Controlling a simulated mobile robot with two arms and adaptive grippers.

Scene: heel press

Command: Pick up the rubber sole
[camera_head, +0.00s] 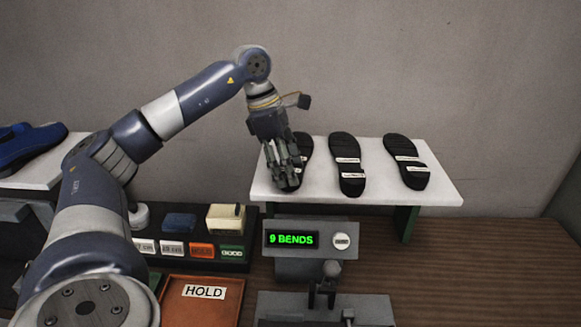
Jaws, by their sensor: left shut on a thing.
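Several black rubber soles with white labels lie on a white shelf (440,192). The leftmost sole (304,146) is partly hidden behind my left gripper (289,180). The middle sole (346,160) and the right sole (407,160) lie clear, side by side. My left gripper points down over the left end of the shelf, with its fingers shut on the leftmost sole. The grip itself is mostly hidden by the fingers. My right gripper does not show.
A press with a green "9 BENDS" display (291,239) stands in front of the shelf. An orange HOLD tray (225,312) and a rack of labelled blocks (232,253) are to its left. A blue shoe (30,145) sits far left. The wooden table (480,260) is clear at right.

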